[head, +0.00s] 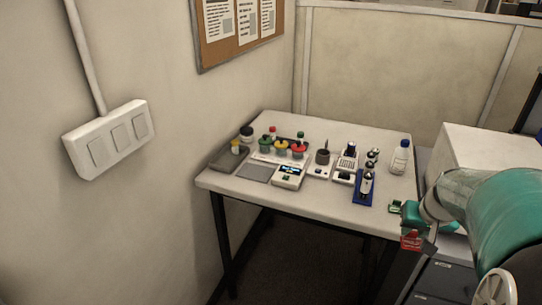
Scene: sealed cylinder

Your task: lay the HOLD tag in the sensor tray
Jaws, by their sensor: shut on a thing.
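My gripper (414,232) is at the right, just off the front right corner of the table. It is shut on a small red tag (410,243) with pale marks, which hangs below the fingers. The marks are too small to read, but it looks like the HOLD tag. My teal arm hides part of the fingers. A dark grey shallow tray (228,160) lies at the left end of the table, far from my gripper. It may be the sensor tray, but I cannot tell for sure.
The white table (334,198) holds a grey pad (254,173), a device with a display (290,176), several coloured-capped jars, a blue rack (363,188) of vials, a white bottle (400,157) and a green board (396,207). A wall stands left. The front strip is mostly clear.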

